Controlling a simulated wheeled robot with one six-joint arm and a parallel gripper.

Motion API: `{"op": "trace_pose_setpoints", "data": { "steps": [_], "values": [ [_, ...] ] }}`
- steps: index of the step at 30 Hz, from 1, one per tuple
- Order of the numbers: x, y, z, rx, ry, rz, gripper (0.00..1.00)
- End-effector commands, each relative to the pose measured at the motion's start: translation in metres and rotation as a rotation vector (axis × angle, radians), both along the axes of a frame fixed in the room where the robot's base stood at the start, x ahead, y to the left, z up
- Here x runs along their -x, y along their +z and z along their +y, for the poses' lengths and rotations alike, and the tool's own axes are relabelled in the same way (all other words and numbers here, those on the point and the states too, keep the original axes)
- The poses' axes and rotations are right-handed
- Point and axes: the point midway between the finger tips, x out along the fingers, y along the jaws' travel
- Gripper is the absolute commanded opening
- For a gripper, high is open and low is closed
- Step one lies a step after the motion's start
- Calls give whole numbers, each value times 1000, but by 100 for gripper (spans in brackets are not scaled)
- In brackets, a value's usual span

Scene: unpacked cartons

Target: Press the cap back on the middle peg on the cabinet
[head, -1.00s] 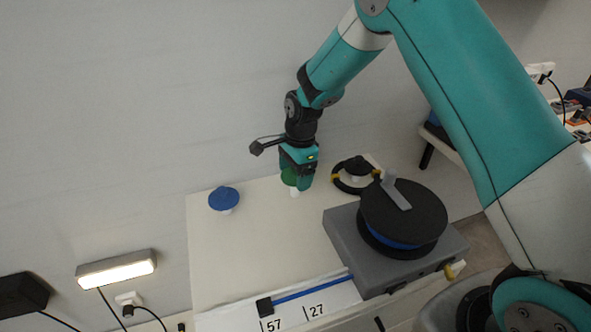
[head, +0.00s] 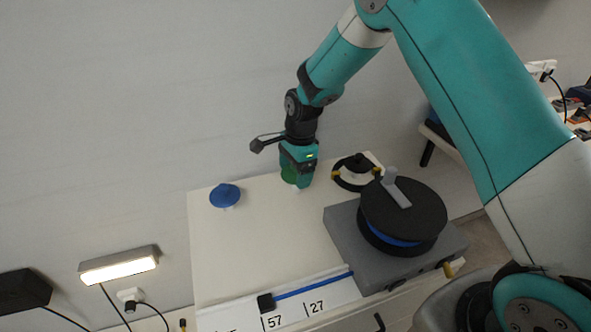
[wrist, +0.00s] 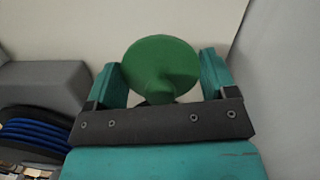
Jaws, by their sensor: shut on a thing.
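The green cap (head: 289,174) is between the fingers of my gripper (head: 298,180), low over the back of the white cabinet top (head: 245,245). In the wrist view the round green cap (wrist: 160,62) sits between the two teal fingers of my gripper (wrist: 160,80), which is shut on it. The middle peg is almost wholly hidden under the cap and fingers, so I cannot tell whether the cap is fully seated. A blue cap (head: 225,194) sits on the left peg.
A grey box (head: 345,240) carrying a large black disc (head: 410,215) with a blue band stands at the right front of the cabinet. A blue strip with a black end (head: 305,288) lies along the front. The left middle of the top is clear.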

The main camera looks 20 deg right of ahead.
Motion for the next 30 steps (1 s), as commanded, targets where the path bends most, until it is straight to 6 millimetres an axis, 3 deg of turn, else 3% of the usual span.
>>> {"op": "trace_pose_setpoints", "data": {
  "steps": [30],
  "values": [
    [0,-18,0,0,0,0,52]
  ]
}}
